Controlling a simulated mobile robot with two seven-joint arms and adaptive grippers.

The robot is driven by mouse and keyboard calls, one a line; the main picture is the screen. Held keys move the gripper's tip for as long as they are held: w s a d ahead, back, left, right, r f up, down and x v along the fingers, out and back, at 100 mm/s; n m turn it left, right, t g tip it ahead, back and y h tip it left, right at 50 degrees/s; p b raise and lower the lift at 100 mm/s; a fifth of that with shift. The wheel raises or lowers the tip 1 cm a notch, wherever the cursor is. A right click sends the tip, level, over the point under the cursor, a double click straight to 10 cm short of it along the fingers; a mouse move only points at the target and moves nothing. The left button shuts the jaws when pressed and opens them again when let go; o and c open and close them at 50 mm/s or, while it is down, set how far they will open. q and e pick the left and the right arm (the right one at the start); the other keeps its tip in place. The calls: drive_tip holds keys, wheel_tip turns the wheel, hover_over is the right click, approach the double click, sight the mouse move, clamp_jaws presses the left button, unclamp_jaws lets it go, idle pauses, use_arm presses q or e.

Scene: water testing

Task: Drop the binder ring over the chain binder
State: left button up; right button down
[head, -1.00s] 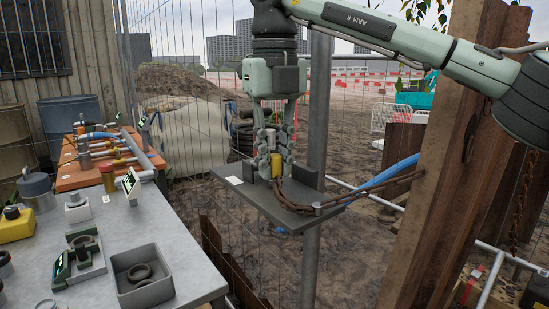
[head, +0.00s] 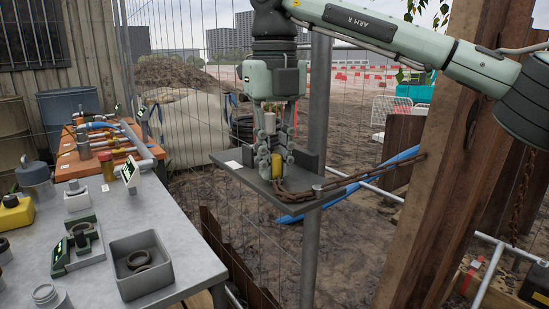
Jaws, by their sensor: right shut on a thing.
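My right gripper (head: 275,167) points down over a dark flat shelf (head: 228,160) beside the grey pole. Its fingers are closed around a yellow cylindrical thing (head: 277,168), low over or touching the shelf; I cannot tell which. A rusty chain (head: 350,181) runs from the wooden post across to the shelf and ends near the fingertips. A small bolt-like stud (head: 317,190) stands at the shelf's right end. I cannot tell surely which part is the chain binder, nor whether the held thing is the binder ring. My left gripper is out of view.
A grey table (head: 165,225) at left holds a grey box (head: 145,284) with dark rings (head: 138,260) in it. An orange bench (head: 72,177) with pipes stands behind. The pole (head: 318,100), mesh fence and wooden post (head: 440,170) bound the shelf.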

drive_tip(key=c, duration=1.4)
unclamp_jaws()
drive_tip(key=shift+o, duration=0.2)
drive_tip(key=shift+r, duration=0.1)
wheel_tip(320, 180, up, 12)
